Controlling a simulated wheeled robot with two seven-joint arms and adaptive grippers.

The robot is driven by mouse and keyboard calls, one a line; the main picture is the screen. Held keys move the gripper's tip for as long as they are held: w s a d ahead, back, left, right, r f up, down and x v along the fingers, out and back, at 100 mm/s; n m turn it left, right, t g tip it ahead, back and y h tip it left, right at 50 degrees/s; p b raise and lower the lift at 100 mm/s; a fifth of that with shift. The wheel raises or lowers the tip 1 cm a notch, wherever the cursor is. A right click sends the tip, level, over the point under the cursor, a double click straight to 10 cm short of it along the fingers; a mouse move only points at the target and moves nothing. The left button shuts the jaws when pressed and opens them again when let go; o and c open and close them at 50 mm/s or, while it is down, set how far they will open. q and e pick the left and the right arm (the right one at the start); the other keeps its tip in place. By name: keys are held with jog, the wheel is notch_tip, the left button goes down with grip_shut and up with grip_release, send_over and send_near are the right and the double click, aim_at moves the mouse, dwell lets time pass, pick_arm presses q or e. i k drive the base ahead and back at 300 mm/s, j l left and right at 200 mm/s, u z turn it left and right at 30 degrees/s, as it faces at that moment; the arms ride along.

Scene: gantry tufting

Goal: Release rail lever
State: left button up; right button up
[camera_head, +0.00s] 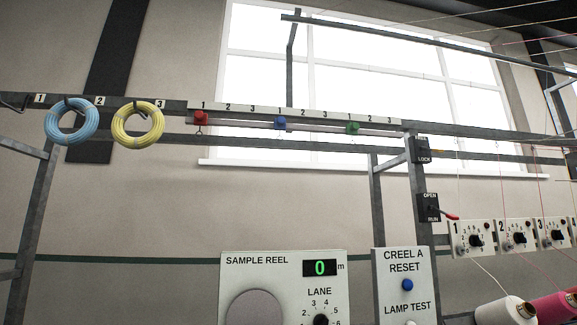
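A small dark box (422,150) marked LOCK, with a smaller word above that I cannot read, sits on the upright post at the right end of the rail. A thin orange-yellow piece shows faintly at its right side. Below it is another dark box (428,208) marked OPEN and RUN, with a red-tipped lever (449,216) pointing right and slightly down, towards RUN. The rail (340,129) carries red (201,118), blue (280,123) and green (352,128) sliders under a strip of repeated numbers. Neither of my grippers is in view.
Blue (52,133) and yellow (118,134) coils hang on the left. The sample reel panel (240,278), reading 0, and creel panel (388,287) stand below. Numbered dial boxes (463,252), thread lines and yarn cones (500,312) occupy the right.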

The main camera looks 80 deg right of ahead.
aim_at(438, 150)
jog(key=z, duration=3.9)
